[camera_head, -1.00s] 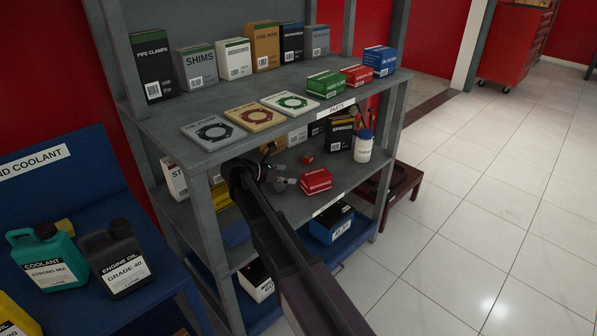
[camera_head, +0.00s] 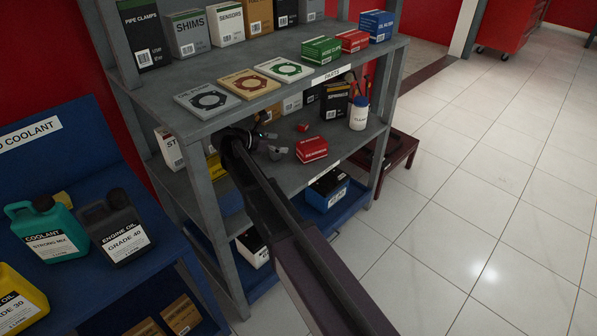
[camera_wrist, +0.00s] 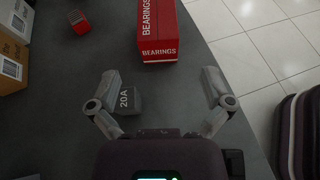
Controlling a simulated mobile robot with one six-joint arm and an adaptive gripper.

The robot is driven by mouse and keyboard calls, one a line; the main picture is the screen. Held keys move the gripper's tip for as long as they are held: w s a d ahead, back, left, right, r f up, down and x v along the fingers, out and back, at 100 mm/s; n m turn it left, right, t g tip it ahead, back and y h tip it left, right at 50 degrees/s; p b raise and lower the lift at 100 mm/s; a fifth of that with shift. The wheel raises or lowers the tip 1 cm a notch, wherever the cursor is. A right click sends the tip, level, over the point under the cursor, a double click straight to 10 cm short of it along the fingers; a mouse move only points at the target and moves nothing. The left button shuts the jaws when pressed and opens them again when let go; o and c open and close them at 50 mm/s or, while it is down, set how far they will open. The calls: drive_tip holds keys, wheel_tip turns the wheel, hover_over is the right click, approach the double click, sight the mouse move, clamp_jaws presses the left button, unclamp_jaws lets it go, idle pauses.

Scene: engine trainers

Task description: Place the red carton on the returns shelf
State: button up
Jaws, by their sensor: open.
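A red carton lettered BEARINGS (camera_head: 311,149) lies on the grey middle shelf (camera_head: 300,182), near its front edge. In the wrist view the red carton (camera_wrist: 158,32) lies straight ahead of my fingertips, apart from them. My gripper (camera_head: 278,146) is over the middle shelf, just left of the carton. In the wrist view my gripper (camera_wrist: 161,80) is open with no carton between its fingers. A small dark block marked 20A (camera_wrist: 126,102) lies between the fingers, close to the left one. Another red carton (camera_head: 352,41) stands on the top shelf. I cannot read a returns label.
The top shelf (camera_head: 225,108) overhangs my gripper and holds several boxes and gasket cards. A small red block (camera_head: 302,127), a white bottle (camera_head: 359,113) and a black springs box (camera_head: 334,101) stand behind the carton. A blue bin (camera_head: 328,190) is below. Tiled floor is clear at right.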

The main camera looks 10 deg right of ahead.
drive_tip(key=s+d+f+m, duration=0.1)
drive_tip(key=s+d+f+m+g+y, duration=0.1)
drive_tip(key=s+d+m, duration=0.1)
drive_tip(key=s+d+f+m+y, duration=0.1)
drive_tip(key=s+d, duration=0.1)
drive_tip(key=shift+s+d+f+g, duration=0.1)
drive_tip(key=shift+s+f+g, duration=0.05)
drive_tip(key=shift+f+g, duration=0.2)
drive_tip(key=s+d+f+m+g+y, duration=0.1)
drive_tip(key=s+d+f+m+y, duration=0.1)
drive_tip(key=s+m+y, duration=0.3)
drive_tip(key=s+d+f+m+g+y, duration=0.1)
drive_tip(key=s+d+f+m+y, duration=0.2)
drive_tip(key=s+m, duration=0.9)
wheel_tip(320, 180, down, 3)
drive_tip(key=s+y, duration=0.2)
drive_tip(key=s, duration=0.1)
drive_tip(key=shift+r+m+g+y, duration=0.2)
drive_tip(key=shift+m+g+y, duration=0.1)
drive_tip(key=shift+g, duration=0.05)
drive_tip(key=shift+r, duration=0.15)
